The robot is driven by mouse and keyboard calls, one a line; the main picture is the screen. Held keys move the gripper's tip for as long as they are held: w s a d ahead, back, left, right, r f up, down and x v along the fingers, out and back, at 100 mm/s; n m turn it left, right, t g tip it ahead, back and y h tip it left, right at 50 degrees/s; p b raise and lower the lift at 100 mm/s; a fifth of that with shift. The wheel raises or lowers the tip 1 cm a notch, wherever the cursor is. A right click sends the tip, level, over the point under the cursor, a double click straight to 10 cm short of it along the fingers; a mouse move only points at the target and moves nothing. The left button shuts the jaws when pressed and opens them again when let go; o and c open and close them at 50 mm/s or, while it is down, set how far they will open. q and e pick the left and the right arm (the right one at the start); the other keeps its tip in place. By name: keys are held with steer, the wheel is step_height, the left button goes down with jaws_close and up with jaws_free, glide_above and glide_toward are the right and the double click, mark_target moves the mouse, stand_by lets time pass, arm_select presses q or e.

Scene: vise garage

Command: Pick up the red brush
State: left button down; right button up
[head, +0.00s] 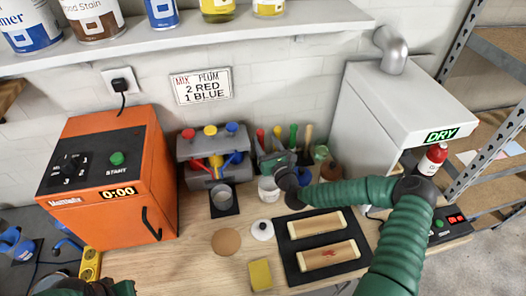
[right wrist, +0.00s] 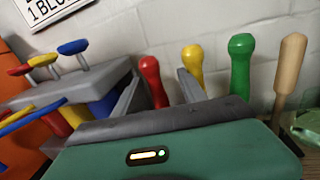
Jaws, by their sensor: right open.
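The red brush (head: 261,136) stands upright at the left of a row of brushes behind my right gripper, and only its handle shows clearly. In the right wrist view the red handle (right wrist: 152,80) appears between the two grey fingers, nearer the left one; its lower end is hidden behind the gripper body. My right gripper (head: 275,160) is open and empty, in front of the brushes; the wrist view shows its spread fingers (right wrist: 161,75). I cannot tell whether a finger touches the handle. Part of my left arm's end (head: 95,287) shows at the bottom left, its jaws unclear.
Yellow (right wrist: 193,62), green (right wrist: 241,65) and wooden (right wrist: 290,65) handles stand to the right of the red one. A grey paint dispenser (head: 205,160) is to the left. A white tub (head: 268,188) stands below the gripper. A black tray (head: 290,262) holds two boards.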

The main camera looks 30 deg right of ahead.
mark_target(260, 139)
steer(key=shift+w+a+r, duration=0.1)
steer(key=shift+w+a, duration=0.1)
steer(key=shift+w, duration=0.4)
steer(key=shift+w+a+r, duration=0.1)
steer(key=shift+w+a, duration=0.1)
steer(key=shift+w, duration=0.4)
steer(key=shift+w+a, duration=0.15)
steer(key=shift+a, duration=0.1)
steer(key=shift+d+f, duration=0.15)
steer(key=shift+d, duration=0.35)
jaws_close()
steer(key=shift+a, duration=0.15)
